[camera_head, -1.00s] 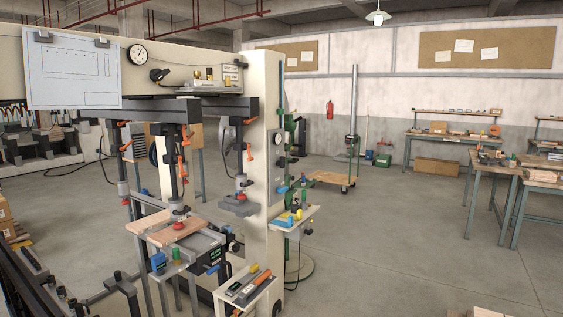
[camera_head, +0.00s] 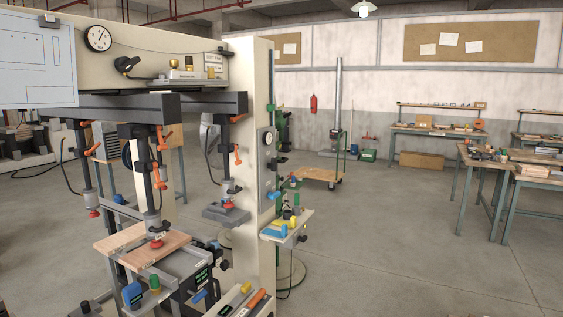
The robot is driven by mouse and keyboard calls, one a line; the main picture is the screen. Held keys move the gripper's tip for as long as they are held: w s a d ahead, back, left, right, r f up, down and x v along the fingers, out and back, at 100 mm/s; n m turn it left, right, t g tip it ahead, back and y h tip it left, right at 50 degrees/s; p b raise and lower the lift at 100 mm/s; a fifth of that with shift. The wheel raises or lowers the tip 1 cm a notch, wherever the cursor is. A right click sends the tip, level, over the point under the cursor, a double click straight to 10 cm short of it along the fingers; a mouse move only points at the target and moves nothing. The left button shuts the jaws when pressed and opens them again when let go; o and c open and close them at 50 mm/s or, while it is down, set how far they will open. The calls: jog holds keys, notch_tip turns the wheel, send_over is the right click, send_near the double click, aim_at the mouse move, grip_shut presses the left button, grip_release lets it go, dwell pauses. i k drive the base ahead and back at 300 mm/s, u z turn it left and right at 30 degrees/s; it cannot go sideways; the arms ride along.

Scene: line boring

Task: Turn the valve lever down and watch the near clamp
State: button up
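The cream boring machine's column (camera_head: 252,110) carries a grey plate with a blue lever (camera_head: 273,195) on its right side, below a small gauge (camera_head: 268,138). I cannot tell for certain whether this is the valve lever, or its exact angle. Several clamps with orange handles hang from the dark beam (camera_head: 120,105). The nearest-looking clamp (camera_head: 152,200) has its red pad (camera_head: 156,243) at the top of a wooden board (camera_head: 140,250); contact is too small to tell. Another clamp (camera_head: 228,185) hangs over a grey block (camera_head: 226,215). My gripper is not in view.
A small side shelf (camera_head: 288,226) with yellow and blue items juts from the column. A tool tray (camera_head: 240,302) stands at the bottom. A wooden cart (camera_head: 318,174) and workbenches (camera_head: 485,165) stand behind. The floor (camera_head: 390,250) on the right is clear.

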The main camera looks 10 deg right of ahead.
aim_at(272, 165)
jog(key=z, duration=0.3)
jog(key=i, duration=1.1)
jog(key=u, duration=0.15)
